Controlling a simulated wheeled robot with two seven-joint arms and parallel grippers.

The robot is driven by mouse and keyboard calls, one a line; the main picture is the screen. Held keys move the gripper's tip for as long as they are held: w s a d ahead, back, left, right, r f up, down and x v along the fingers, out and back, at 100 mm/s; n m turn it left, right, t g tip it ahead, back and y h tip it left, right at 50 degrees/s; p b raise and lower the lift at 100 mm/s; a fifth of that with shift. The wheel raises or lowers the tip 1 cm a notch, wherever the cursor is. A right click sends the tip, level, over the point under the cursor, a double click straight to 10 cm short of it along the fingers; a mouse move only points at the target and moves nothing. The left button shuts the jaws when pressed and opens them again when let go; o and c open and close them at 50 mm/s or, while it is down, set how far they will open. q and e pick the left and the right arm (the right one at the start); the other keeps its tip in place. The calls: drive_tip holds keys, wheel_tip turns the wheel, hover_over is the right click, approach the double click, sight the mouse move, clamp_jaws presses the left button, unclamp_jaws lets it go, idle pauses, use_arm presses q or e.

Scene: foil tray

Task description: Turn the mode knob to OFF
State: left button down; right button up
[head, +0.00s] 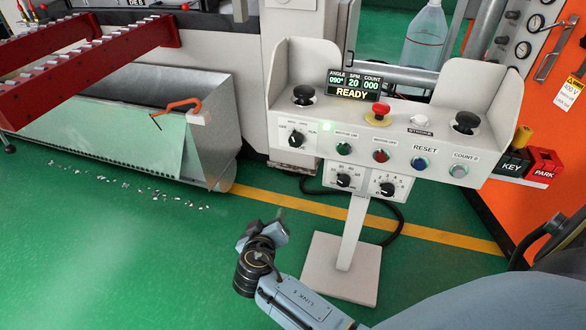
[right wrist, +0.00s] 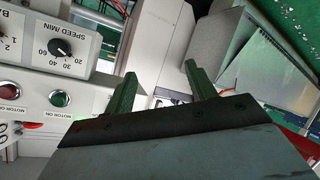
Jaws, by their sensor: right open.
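The mode knob (head: 297,138) is a black rotary knob on the upper left of the white control console's front panel. Its small labels and pointer are too small to read surely. It cannot be made out in the right wrist view. My right gripper (head: 272,230) is below and left of the knob, in front of the console's lower left side, well apart from it. In the right wrist view its two fingers (right wrist: 160,88) stand apart with nothing between them. My left gripper is not in view.
The console (head: 437,177) stands on a post with a pale base plate (head: 330,270). A green button (head: 344,149), a red button (head: 381,155) and two lower knobs, one the speed knob (right wrist: 60,48), are near the mode knob. A metal scrap bin (head: 205,125) is at left.

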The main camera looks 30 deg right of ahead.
wheel_tip(320, 180, up, 7)
drive_tip(key=w+d+m+t+h+b, duration=0.1)
drive_tip(key=w+m+h+b, duration=0.1)
drive_tip(key=m+h+b, duration=0.35)
drive_tip(key=m+h, duration=0.1)
drive_tip(key=m, duration=0.1)
approach(294, 142)
drive_tip(key=shift+y, duration=0.25)
drive_tip(key=b+x, duration=0.2)
drive_tip(key=x, duration=0.5)
drive_tip(key=shift+d+r, duration=0.15)
drive_tip(key=shift+d, duration=0.1)
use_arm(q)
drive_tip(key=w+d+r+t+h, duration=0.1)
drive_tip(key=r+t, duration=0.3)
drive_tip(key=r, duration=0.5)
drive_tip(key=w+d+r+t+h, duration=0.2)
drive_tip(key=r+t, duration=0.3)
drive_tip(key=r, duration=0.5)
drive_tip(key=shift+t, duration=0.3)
use_arm(e)
drive_tip(key=shift+w+d, duration=0.5)
drive_tip(key=shift+d, duration=0.05)
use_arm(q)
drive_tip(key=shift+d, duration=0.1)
use_arm(e)
drive_tip(key=c, duration=1)
